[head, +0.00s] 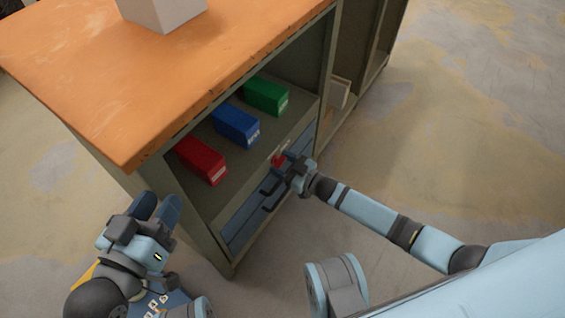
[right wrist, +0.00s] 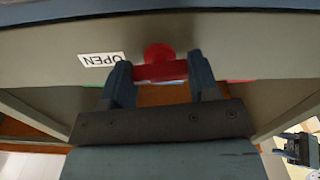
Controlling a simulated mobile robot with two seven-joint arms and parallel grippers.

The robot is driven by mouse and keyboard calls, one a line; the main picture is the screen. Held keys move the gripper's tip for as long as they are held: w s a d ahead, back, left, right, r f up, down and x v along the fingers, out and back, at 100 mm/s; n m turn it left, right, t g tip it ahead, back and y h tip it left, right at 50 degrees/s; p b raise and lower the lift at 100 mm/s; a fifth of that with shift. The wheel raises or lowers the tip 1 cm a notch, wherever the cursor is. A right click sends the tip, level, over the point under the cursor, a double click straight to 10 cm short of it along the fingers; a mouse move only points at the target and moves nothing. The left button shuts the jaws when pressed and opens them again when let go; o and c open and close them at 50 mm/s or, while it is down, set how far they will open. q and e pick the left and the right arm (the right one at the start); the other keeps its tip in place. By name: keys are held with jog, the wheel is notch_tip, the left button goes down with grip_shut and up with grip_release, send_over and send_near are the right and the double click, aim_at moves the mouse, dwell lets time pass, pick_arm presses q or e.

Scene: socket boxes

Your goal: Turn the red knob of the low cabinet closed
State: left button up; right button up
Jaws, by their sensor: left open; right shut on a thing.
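The red knob (head: 277,160) is on the front of the low cabinet, beside the drawer area under the shelf with the boxes. In the right wrist view, the knob's red bar (right wrist: 160,71) lies across between my right fingers, with its round red base (right wrist: 158,52) behind it. My right gripper (head: 285,164) is shut on the knob. A white label (right wrist: 101,59) reading OPEN is left of the knob in the right wrist view. My left gripper (head: 158,208) is open and empty, left of the cabinet, apart from the knob.
The low cabinet has an orange top (head: 150,75) with a grey box (head: 163,12) on it. Red (head: 200,160), blue (head: 236,126) and green (head: 266,96) boxes stand on its shelf. A blue drawer front (head: 240,228) with dark handles is below. The floor at right is clear.

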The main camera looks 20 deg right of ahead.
jog(key=n, duration=0.4)
jog(key=shift+p, duration=0.4)
jog(key=n, duration=0.6)
jog(key=shift+f+n, duration=0.1)
jog(key=shift+n, duration=0.3)
jog(key=n+b, duration=0.1)
jog(key=n, duration=0.2)
jog(key=shift+n, duration=0.9)
pick_arm(q)
jog(key=shift+w, duration=0.15)
pick_arm(e)
jog(key=shift+n, duration=0.3)
pick_arm(q)
jog(key=shift+b, duration=0.3)
jog(key=shift+f, duration=0.1)
pick_arm(e)
jog(key=o, duration=0.9)
